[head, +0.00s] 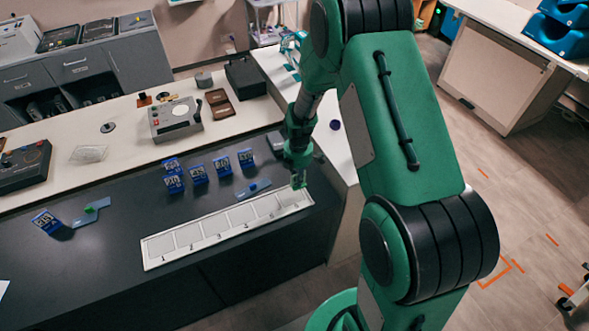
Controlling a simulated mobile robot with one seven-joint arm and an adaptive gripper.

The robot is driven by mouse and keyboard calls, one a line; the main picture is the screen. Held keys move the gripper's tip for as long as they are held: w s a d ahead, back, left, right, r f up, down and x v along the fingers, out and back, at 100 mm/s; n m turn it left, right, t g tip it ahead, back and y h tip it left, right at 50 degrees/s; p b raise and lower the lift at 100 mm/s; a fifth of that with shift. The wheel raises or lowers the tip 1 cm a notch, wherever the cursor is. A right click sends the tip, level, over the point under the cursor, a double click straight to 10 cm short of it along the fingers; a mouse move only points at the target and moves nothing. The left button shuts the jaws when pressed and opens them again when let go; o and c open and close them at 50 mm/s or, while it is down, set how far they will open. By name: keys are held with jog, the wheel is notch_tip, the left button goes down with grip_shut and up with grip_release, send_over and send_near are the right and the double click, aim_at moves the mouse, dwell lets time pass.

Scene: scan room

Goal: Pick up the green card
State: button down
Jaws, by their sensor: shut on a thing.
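My gripper (298,178) points down just above the right end of a pale slotted strip (154,251). Its jaws are shut on a small bright green piece (299,184) at the fingertips, which looks like the green card. It is too small and partly covered to see its shape or markings. Whether it clears the strip or touches it, I cannot tell. Another small green piece (90,210) lies by a flat blue piece (84,219) at the left of the dark counter.
Several blue numbered blocks (197,173) stand behind the strip, with another block (46,221) at the far left. A flat blue piece (253,188) lies close behind the strip. A grey device (175,118) and a black box (245,78) stand on the pale counter behind.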

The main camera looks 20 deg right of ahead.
jog(key=shift+s+a+r, duration=0.1)
jog(key=shift+s+a, duration=0.15)
jog(key=shift+s, duration=1)
jog(key=shift+s+a+r, duration=0.1)
jog(key=shift+s+a, duration=0.1)
jog(key=shift+s, duration=1.05)
jog(key=shift+w, duration=0.15)
